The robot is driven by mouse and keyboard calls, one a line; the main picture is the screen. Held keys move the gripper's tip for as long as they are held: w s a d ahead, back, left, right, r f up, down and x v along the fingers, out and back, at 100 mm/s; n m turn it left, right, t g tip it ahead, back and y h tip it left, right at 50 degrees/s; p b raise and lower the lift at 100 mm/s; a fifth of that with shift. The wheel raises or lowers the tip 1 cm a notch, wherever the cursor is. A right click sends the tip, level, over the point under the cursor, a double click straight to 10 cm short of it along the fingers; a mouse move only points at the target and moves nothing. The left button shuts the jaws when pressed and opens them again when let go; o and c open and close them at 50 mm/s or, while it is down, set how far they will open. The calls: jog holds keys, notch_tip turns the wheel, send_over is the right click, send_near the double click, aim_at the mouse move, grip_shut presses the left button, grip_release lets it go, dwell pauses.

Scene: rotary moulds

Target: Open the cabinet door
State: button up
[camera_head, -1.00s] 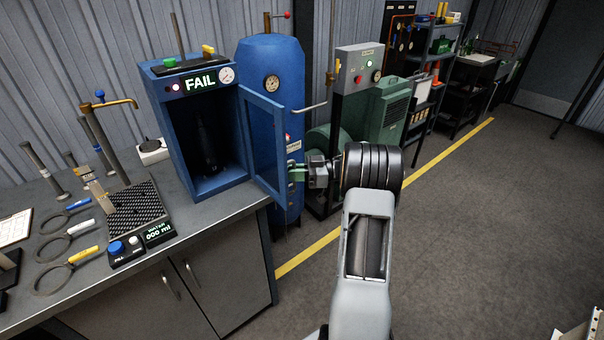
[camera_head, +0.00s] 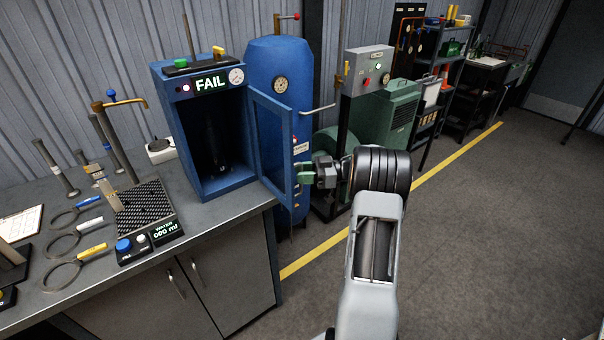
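The blue cabinet (camera_head: 170,120) stands on the workbench with a lit FAIL display on top. Its door (camera_head: 270,145), a blue frame with a dark pane, stands open, swung out to the right. A dark upright object (camera_head: 212,150) is inside the cabinet. My gripper (camera_head: 303,173), with green fingers, is at the free outer edge of the door, around mid-height. The fingers are small and seen from behind, so I cannot tell whether they are closed or touching the door.
A tall blue tank (camera_head: 281,60) and a green machine (camera_head: 392,112) stand behind the door and gripper. The workbench (camera_head: 225,222) also holds ring tools (camera_head: 62,275) and a water unit (camera_head: 150,240). The floor to the right is clear.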

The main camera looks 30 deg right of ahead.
jog(key=b+v, duration=0.2)
jog(key=v, duration=1.2)
jog(key=shift+a, duration=0.1)
